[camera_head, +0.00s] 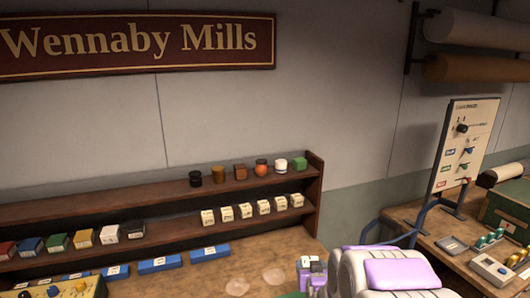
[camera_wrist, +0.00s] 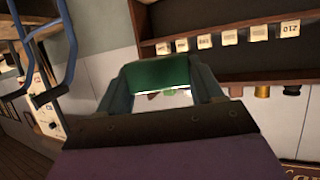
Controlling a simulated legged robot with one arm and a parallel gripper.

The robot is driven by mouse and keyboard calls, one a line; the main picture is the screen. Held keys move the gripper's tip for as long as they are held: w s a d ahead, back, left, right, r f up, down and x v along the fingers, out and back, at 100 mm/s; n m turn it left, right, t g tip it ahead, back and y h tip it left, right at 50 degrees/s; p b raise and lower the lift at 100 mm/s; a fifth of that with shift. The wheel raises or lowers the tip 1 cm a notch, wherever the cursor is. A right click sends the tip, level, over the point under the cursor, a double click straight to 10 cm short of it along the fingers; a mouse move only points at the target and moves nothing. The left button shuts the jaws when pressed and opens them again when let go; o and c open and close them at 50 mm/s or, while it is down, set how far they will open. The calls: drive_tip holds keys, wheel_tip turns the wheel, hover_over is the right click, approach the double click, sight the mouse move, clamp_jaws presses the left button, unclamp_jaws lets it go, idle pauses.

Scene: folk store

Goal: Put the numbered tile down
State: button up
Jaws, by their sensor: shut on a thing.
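My gripper (camera_wrist: 160,82) is shut on a dark green piece (camera_wrist: 161,73) that spans between its two fingertips in the wrist view. I take this piece to be the numbered tile, though no number shows on it. In the head view my gripper (camera_head: 312,265) is at the bottom, right of centre, in front of the right end of the shelf and near the worktable; the small light parts there are too small to tell apart. Pale numbered blocks (camera_head: 245,211) stand in a row on the lower shelf, with gaps between them.
The wooden shelf (camera_head: 180,193) carries several jars and blocks. Blue trays (camera_head: 160,264) lie along its foot. Two pale flat patches (camera_head: 237,286) lie on the worktable (camera_head: 205,283). A switch panel (camera_head: 465,150) stands at the right, with a second bench beneath.

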drive_tip(key=shift+d, duration=0.15)
drive_tip(key=shift+d+f, duration=0.25)
drive_tip(key=s+d+f+n+y, duration=0.1)
drive_tip(key=s+d+f, duration=0.1)
drive_tip(key=f, duration=0.3)
drive_tip(key=s+d+f+n+y+p, duration=0.1)
drive_tip(key=s+d+f, duration=0.1)
drive_tip(key=f, duration=0.3)
drive_tip(key=s+d+f+n+y, duration=0.1)
drive_tip(key=s+d+f+y, duration=0.1)
drive_tip(key=f, duration=0.4)
drive_tip(key=shift+s+d+g+p, duration=0.3)
drive_tip(key=shift+s+d, duration=0.05)
drive_tip(key=shift+d, duration=0.05)
drive_tip(key=shift+s+a+f+n, duration=0.1)
drive_tip(key=shift+s+f+n, duration=0.2)
drive_tip(key=shift+s, duration=0.05)
